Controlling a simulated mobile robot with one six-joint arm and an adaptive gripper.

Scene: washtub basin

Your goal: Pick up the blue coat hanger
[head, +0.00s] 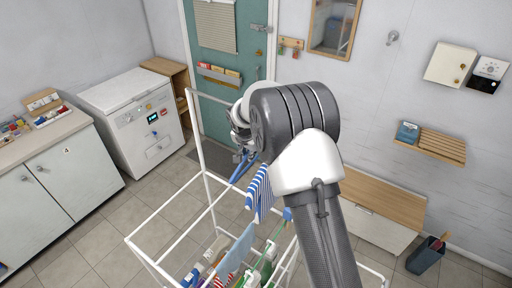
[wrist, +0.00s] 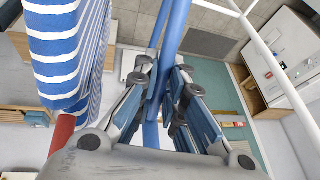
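The blue coat hanger (head: 243,168) shows below my gripper in the head view, tilted, above the white drying rack. In the wrist view the blue hanger bar (wrist: 173,32) runs between my two fingers and back toward the palm. My gripper (head: 240,135) is at the far side of my arm, which partly hides it. In the wrist view my gripper (wrist: 163,72) has its fingers drawn in close on both sides of the bar and appears shut on it. A blue-and-white striped cloth (head: 260,192) hangs just right of the hanger; it fills the left of the wrist view.
The white drying rack (head: 197,160) stands under my arm, with several coloured items in its lower part. A white machine (head: 137,105) and a counter (head: 38,140) stand at left, a teal door (head: 222,55) behind. A wooden bench (head: 385,198) is at right. Tiled floor is open at left.

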